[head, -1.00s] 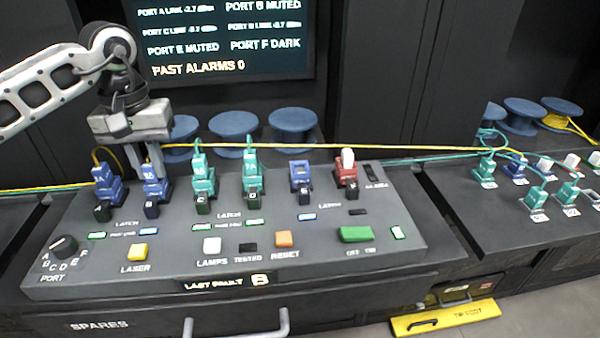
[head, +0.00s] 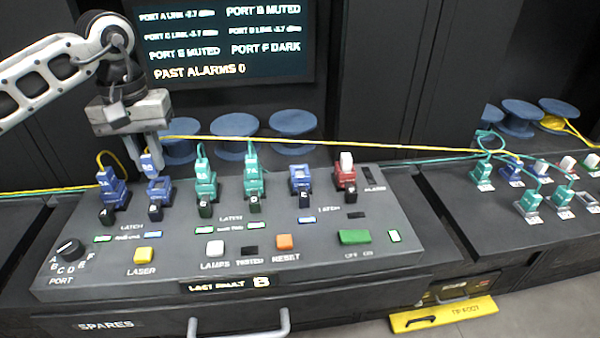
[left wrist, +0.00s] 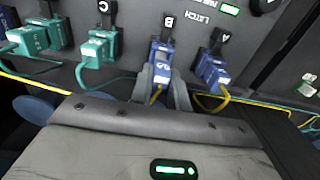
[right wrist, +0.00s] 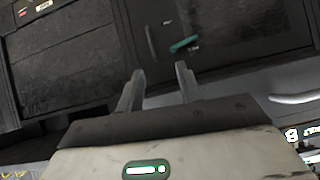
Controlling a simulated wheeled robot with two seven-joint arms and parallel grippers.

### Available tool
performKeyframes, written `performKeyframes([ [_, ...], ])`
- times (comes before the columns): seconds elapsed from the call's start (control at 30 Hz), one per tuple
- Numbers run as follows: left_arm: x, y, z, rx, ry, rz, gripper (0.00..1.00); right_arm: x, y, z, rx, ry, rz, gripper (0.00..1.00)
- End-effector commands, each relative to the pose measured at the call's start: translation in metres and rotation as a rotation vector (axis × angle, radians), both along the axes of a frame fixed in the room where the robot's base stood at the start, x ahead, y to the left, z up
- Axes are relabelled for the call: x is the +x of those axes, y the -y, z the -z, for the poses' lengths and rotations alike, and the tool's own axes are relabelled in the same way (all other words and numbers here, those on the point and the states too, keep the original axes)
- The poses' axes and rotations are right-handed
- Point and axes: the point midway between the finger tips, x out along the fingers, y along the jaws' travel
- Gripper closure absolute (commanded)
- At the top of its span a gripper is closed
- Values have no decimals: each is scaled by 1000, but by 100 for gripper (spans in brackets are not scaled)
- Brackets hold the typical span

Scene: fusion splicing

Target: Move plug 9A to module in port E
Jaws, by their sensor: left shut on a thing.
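My left gripper (head: 148,158) is shut on a blue plug (head: 152,163) with a yellow cable, just above port B's blue module (head: 159,190); its label is too blurred to read. The module's socket looks empty. The left wrist view shows the held plug (left wrist: 161,72) between the fingers, close to the module. Port E's blue module (head: 302,180) stands upright with no plug or cable in it. My right gripper (right wrist: 158,88) is open and empty, seen only in the right wrist view, away from the panel.
Port A's blue plug (head: 109,177) stands close left of port B. Green plugs fill ports C (head: 203,173) and D (head: 252,168); port F's red module (head: 346,176) has a white top. A yellow cable (head: 330,143) stretches behind the modules to the right-hand bench.

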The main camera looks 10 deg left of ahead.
Motion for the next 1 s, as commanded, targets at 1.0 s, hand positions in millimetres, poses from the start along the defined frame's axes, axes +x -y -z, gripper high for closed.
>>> performKeyframes([
  [1.0, 0, 0, -33, 0, 0, 0, 100, 0, 0, -26, 0, 0, 0, 64],
])
